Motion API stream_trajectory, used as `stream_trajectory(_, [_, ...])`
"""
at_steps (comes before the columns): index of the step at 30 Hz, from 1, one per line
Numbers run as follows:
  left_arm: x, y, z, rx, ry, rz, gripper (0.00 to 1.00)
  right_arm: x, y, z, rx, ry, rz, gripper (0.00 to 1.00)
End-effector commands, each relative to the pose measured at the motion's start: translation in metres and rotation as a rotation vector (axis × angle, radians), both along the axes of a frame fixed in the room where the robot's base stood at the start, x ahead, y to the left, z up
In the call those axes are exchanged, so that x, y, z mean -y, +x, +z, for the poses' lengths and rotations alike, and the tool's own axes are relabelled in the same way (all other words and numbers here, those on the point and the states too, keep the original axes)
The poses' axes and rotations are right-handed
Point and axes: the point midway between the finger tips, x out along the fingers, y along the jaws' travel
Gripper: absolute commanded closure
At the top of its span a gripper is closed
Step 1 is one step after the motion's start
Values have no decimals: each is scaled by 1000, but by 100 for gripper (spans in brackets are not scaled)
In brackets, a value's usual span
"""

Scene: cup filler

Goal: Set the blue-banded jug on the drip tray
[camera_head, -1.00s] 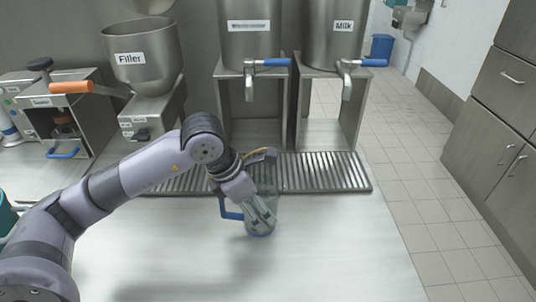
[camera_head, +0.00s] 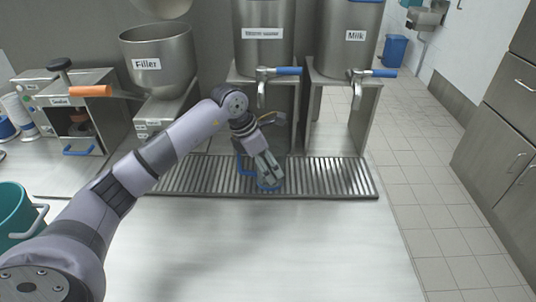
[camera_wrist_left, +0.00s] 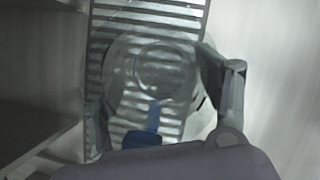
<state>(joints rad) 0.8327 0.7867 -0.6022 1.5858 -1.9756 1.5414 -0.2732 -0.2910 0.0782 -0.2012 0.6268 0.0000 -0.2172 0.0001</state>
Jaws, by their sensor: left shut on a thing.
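The blue-banded jug (camera_head: 265,187) is clear, with a blue handle and a blue ring at its base. My left gripper (camera_head: 267,168) is shut on it and partly hides it in the head view. The jug is over the ribbed metal drip tray (camera_head: 325,178), below the tap of the water container. I cannot tell whether its base touches the tray. In the left wrist view, the clear jug (camera_wrist_left: 160,68) lies between the two fingers, with the tray slats showing through it. My right gripper is not in view.
Taps with blue levers (camera_head: 277,71) (camera_head: 371,73) hang from the metal containers behind. A filler hopper (camera_head: 160,60) and a machine with an orange handle (camera_head: 90,91) stand at the left. A teal bucket (camera_head: 15,215) is at the left edge. The counter (camera_head: 280,250) in front is clear.

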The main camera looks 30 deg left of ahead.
Motion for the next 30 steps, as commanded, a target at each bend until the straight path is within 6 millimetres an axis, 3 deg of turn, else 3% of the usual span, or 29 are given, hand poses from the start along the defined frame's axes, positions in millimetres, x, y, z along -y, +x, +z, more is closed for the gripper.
stream_trajectory(9, [-16,34,2,0,-2,1,60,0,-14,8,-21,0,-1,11])
stream_trajectory(18, [-15,32,-7,-1,0,-1,60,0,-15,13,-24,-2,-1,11])
stream_trajectory(19, [-15,32,-7,-1,0,-1,31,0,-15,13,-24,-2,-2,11])
stream_trajectory(30, [-16,32,-6,-1,0,0,8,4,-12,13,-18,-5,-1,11])
